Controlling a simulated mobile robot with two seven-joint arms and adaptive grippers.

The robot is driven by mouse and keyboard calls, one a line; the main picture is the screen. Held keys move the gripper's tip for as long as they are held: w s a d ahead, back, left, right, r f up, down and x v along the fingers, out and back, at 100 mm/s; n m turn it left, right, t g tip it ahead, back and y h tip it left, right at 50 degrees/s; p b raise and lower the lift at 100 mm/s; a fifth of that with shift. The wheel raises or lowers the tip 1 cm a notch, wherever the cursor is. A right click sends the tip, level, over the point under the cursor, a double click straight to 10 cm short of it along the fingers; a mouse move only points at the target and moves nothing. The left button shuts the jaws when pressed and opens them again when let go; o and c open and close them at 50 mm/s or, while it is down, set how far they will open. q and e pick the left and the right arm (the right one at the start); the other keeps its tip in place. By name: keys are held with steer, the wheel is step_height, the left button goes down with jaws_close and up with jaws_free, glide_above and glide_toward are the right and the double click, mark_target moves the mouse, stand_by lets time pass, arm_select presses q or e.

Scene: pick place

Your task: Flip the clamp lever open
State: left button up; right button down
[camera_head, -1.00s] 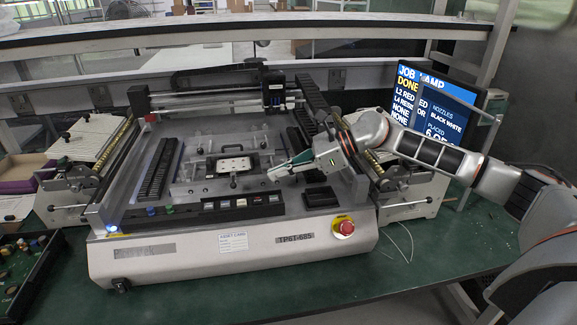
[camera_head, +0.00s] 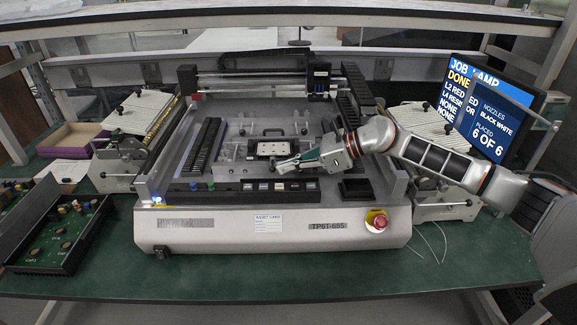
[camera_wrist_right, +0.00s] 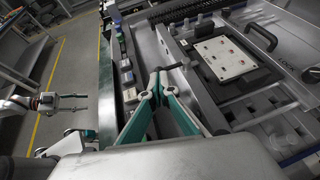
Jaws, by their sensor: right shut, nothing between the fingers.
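The clamp lever appears to be the black loop handle (camera_wrist_right: 262,37) beside the pale board (camera_wrist_right: 220,57) in the right wrist view. A similar dark handle (camera_head: 274,131) shows behind the board (camera_head: 272,148) in the head view. My right gripper (camera_head: 276,167) is at the board's front edge, with its fingers shut and empty. In the wrist view its fingertips (camera_wrist_right: 158,78) meet at a small dark bar by the fixture's front rail, apart from the loop handle; contact with the bar cannot be told. My left gripper (camera_wrist_right: 72,101) hangs open, far off at the left.
The placement machine (camera_head: 280,228) fills the bench middle, with a gantry head (camera_head: 318,82) behind the board. A red emergency button (camera_head: 378,221) and button row (camera_head: 262,186) are at its front.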

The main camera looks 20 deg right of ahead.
steer(key=shift+s+a, duration=0.15)
steer(key=shift+a, duration=0.4)
stand_by(0.7)
